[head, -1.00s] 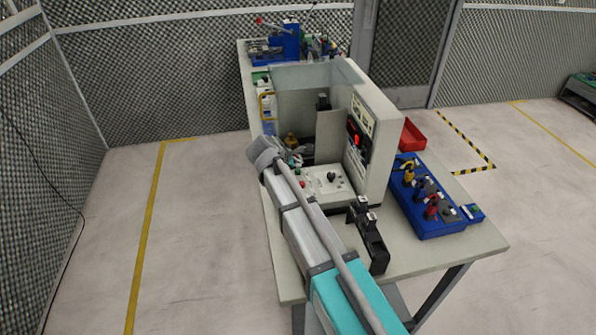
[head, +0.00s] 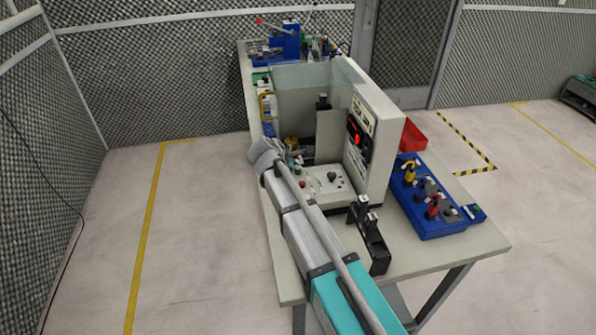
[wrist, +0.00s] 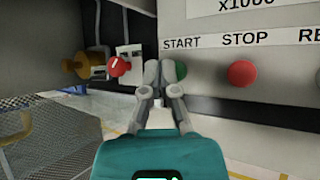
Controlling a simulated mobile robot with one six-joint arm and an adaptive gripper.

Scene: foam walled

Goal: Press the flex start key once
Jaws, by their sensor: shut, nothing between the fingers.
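The green start key (wrist: 181,71) sits under the START label on a pale panel, at the middle of the wrist view. Its left part is hidden behind my fingers. My gripper (wrist: 158,68) is shut and empty, with its tips just left of the visible green part and overlapping the key in the picture. I cannot tell whether the tips touch it. In the head view, my arm reaches over the table to the front of the pale machine (head: 386,160), and the fingertips are too small to make out.
A red STOP button (wrist: 242,73) is right of the start key. A red knob (wrist: 119,66) and a brass-coloured part (wrist: 78,66) lie to the left. On the table stand a black fixture (head: 370,240), a blue tray (head: 425,205) and a red bin (head: 413,136).

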